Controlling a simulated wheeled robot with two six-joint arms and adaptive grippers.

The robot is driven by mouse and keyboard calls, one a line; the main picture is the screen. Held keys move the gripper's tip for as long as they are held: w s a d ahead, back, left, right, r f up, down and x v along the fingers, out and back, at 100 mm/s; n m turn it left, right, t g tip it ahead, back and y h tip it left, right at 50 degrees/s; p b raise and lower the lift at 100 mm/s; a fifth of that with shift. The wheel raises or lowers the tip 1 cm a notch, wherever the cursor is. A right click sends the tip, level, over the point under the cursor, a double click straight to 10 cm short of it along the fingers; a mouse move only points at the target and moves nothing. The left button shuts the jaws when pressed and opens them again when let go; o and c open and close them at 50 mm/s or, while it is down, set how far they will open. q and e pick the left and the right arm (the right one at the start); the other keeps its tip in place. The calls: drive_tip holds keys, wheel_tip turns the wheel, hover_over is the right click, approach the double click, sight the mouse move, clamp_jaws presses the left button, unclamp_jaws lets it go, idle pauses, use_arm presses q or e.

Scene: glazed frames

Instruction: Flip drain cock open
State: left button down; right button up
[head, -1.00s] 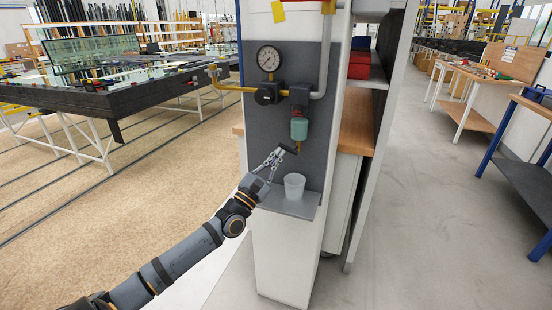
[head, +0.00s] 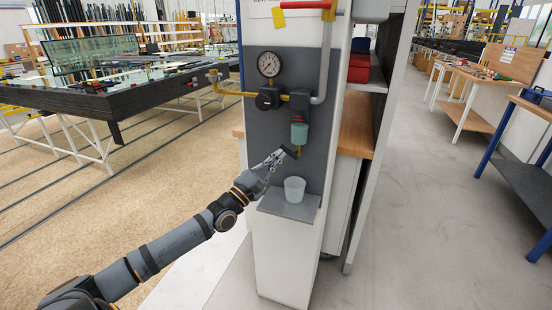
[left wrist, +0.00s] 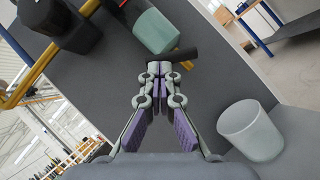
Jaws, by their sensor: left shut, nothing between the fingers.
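The drain cock (head: 298,150) is a small brass fitting below the green bowl (head: 299,133) of the filter unit on the grey panel. Its black lever (left wrist: 180,55) sticks out sideways, across the fingertips in the left wrist view. My left gripper (head: 281,154) is shut and empty, its tips at or very near the lever's end. In the left wrist view the closed fingertips (left wrist: 158,69) sit just below the lever; I cannot tell whether they touch. The fingers partly hide the lever in the head view. My right gripper is not in view.
A translucent cup (head: 294,190) stands on a small grey shelf (head: 287,208) below the cock. A pressure gauge (head: 269,64) and yellow pipe (head: 230,92) sit above left. A tall shelf unit is right of the panel.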

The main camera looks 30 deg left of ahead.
use_arm(q)
drive_tip(key=shift+d+r+m+g+h+p, duration=0.1)
drive_tip(key=shift+r+m+g+h+p, duration=0.3)
drive_tip(key=shift+m+p, duration=0.35)
drive_tip(key=shift+r+m+g+h+p, duration=0.2)
drive_tip(key=shift+m+g+p, duration=0.25)
drive_tip(key=shift+m, duration=0.55)
drive_tip(key=shift+d+r+m+g+h+p, duration=0.1)
drive_tip(key=shift+r+m+g+h+p, duration=0.15)
drive_tip(key=shift+m+g+h+p, duration=0.45)
drive_tip(key=shift+w+d+r+m+g+y+p, duration=0.1)
drive_tip(key=shift+r+m+g+p, duration=0.2)
drive_tip(key=shift+m+p, duration=0.35)
drive_tip(key=shift+d+r+m+g+y+p, duration=0.15)
drive_tip(key=shift+m+g+p, duration=0.25)
drive_tip(key=shift+m, duration=0.4)
drive_tip(key=shift+w+d+r+m+g+y+p, duration=0.1)
drive_tip(key=shift+r+m+g+p, duration=0.2)
drive_tip(key=shift+m+p, duration=0.35)
idle(3.5)
